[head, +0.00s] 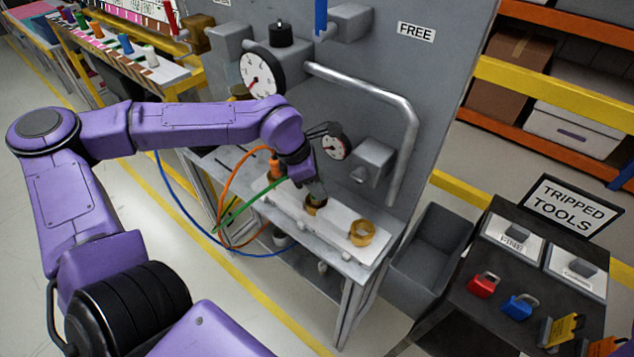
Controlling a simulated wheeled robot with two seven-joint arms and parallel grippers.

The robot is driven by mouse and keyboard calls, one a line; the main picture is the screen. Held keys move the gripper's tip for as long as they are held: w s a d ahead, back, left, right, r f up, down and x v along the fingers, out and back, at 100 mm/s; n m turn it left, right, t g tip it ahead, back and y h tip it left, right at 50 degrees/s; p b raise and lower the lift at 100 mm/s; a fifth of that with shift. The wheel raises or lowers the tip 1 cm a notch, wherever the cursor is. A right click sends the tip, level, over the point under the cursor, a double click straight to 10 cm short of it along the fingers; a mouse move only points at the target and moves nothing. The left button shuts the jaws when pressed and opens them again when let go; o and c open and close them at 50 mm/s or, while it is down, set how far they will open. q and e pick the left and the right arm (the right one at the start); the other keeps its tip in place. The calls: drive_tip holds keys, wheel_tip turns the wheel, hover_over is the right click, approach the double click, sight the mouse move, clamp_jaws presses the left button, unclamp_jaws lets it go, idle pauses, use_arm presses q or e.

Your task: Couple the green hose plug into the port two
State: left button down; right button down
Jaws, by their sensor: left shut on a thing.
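The green hose (262,194) runs up from the lower left to my left gripper (316,193). My left gripper is shut at the hose's end, pointing down over the middle of the white bench block. The green plug itself is mostly hidden by the fingers. A brass port ring (316,207) shows right below the fingertips; I cannot tell whether the plug is in it or just above. Another brass port ring (362,233) stands open at the block's right end. No port numbers are readable. My right gripper is not in view.
An orange plug (275,168) with its orange hose stands left of my gripper. A blue hose (208,235) loops low in front of the bench. A gauge (335,147), a grey box (372,160) and a bent pipe (408,130) are close behind. A grey bin (432,250) stands right.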

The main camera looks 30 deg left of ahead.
use_arm(q)
drive_tip(key=shift+f, duration=0.45)
idle(0.6)
drive_tip(key=c, duration=0.8)
unclamp_jaws()
drive_tip(key=shift+r, duration=0.1)
drive_tip(key=v, duration=1)
drive_tip(key=shift+s+r, duration=0.15)
drive_tip(key=shift+a, duration=0.1)
